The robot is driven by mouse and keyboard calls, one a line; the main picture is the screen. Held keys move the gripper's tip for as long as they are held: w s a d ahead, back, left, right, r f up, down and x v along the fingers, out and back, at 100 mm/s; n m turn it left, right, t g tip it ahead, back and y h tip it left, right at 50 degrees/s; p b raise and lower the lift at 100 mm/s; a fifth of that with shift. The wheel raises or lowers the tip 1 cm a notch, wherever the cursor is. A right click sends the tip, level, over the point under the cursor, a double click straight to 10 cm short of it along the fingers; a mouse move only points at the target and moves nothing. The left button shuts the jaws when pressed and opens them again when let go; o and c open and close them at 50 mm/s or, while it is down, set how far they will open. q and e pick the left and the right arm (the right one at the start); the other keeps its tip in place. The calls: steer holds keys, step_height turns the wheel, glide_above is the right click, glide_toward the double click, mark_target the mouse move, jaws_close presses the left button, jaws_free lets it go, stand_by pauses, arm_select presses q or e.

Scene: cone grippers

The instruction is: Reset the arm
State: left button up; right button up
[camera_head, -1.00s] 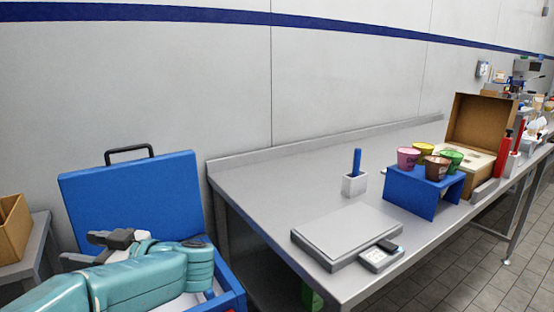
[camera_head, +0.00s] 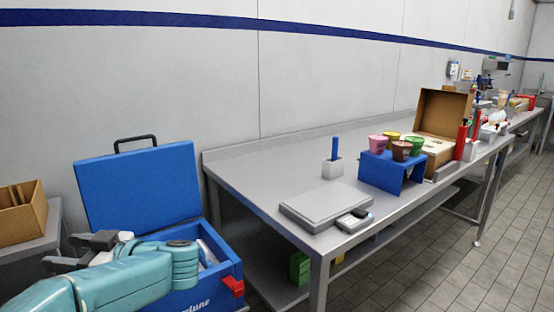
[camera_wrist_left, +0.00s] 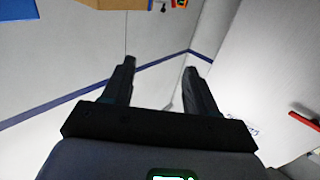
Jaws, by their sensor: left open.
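My left arm comes in from the lower left in the head view, with its teal links in front of the open blue box. My left gripper (camera_head: 72,251) points to the left, its two dark fingers apart with nothing between them. The left wrist view also shows the open, empty gripper (camera_wrist_left: 160,68), its fingers spread in front of a pale wall with a blue stripe. My right arm and gripper are in neither view.
The blue box (camera_head: 213,280) stands with its lid up, left of a steel table (camera_head: 262,178). On the table are a flat scale (camera_head: 318,203), a white holder (camera_head: 333,168), a blue stand (camera_head: 380,174) with several coloured cups, and a cardboard box (camera_head: 443,112). A brown box (camera_head: 22,217) sits far left.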

arm_select(q)
steer(key=w+d+f+m+t+h, duration=0.2)
steer(key=w+d+f+m+t, duration=0.1)
steer(key=w+f+m+t, duration=0.55)
steer(key=d+f+m+t+h, duration=0.15)
steer(key=d+f+h, duration=0.25)
steer(key=f, duration=0.5)
steer(key=s+d+f+m+h, duration=0.15)
steer(key=d+f+h, duration=0.25)
steer(key=f, duration=0.5)
steer(key=d+f+m+t+h, duration=0.15)
steer(key=d+f+h, duration=0.25)
steer(key=f, duration=0.5)
steer(key=s+d+f+m+g+h, duration=0.1)
steer(key=s+d+f+g+h, duration=0.3)
steer(key=s, duration=0.5)
steer(key=s+d+f+m+g+h, duration=0.1)
steer(key=s+d+f+g, duration=0.2)
steer(key=s+d+f, duration=0.45)
steer(key=s+d+f+m+g+h, duration=0.1)
steer(key=s+f+g+h, duration=0.25)
steer(key=s, duration=0.75)
step_height(320, 180, up, 19)
steer(key=p, duration=1.9)
steer(key=shift+w+d+r+g, duration=0.15)
steer(key=shift+w+g, duration=0.05)
steer(key=shift+g, duration=0.1)
steer(key=shift+y, duration=0.25)
